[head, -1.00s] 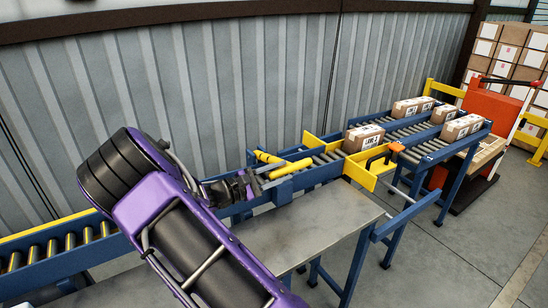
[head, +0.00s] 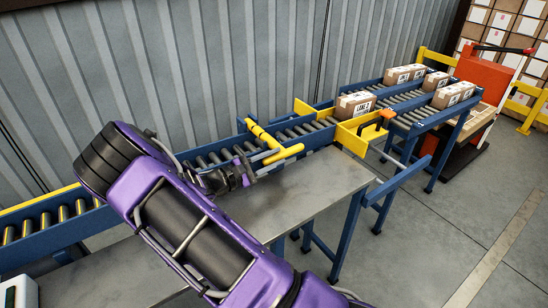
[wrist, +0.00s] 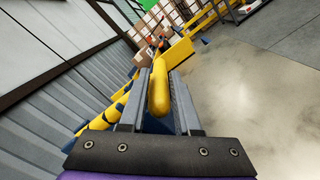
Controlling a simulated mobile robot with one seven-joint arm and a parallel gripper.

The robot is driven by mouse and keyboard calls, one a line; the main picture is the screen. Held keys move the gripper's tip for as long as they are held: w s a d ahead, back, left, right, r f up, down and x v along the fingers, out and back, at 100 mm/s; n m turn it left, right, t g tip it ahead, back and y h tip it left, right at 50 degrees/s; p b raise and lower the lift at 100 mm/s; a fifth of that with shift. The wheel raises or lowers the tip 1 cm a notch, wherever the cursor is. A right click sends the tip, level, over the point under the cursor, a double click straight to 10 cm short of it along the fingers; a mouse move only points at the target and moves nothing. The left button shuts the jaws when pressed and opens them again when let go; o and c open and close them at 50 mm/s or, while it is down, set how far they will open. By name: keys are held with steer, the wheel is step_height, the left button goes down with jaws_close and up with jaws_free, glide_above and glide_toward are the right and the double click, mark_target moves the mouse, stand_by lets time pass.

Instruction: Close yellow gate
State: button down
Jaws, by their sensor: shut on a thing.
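The yellow gate is a tubular bar (head: 262,134) lying across the roller conveyor, with a thick yellow end bar (head: 284,154) at its near side, angled to it. In the wrist view the end bar (wrist: 158,88) sits between my two grey fingers, pointing away from me. My gripper (head: 264,168) is at the near edge of the conveyor and is shut on this end bar; the contact itself is partly hidden in the head view. More yellow tubing (wrist: 118,110) shows left of the fingers in the wrist view.
A metal table (head: 300,195) lies below my arm. Further along stand yellow plates (head: 352,140) with an orange handle (head: 387,114), beside a carton (head: 355,105). Several cartons stand on the far rollers.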

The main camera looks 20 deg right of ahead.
steer(key=shift+w+a+f+t+y, duration=0.15)
steer(key=shift+f, duration=0.2)
steer(key=shift+w+a+f+t+y, duration=0.1)
steer(key=shift+a+f+t+y, duration=0.05)
steer(key=shift+f, duration=0.2)
steer(key=c, duration=0.6)
jaws_free()
steer(key=shift+w+f, duration=0.15)
steer(key=shift+c, duration=0.2)
steer(key=shift+a, duration=0.1)
steer(key=v, duration=1.1)
steer(key=p+v, duration=0.1)
steer(key=v, duration=0.4)
steer(key=shift+a+r, duration=0.25)
steer(key=shift+a, duration=0.15)
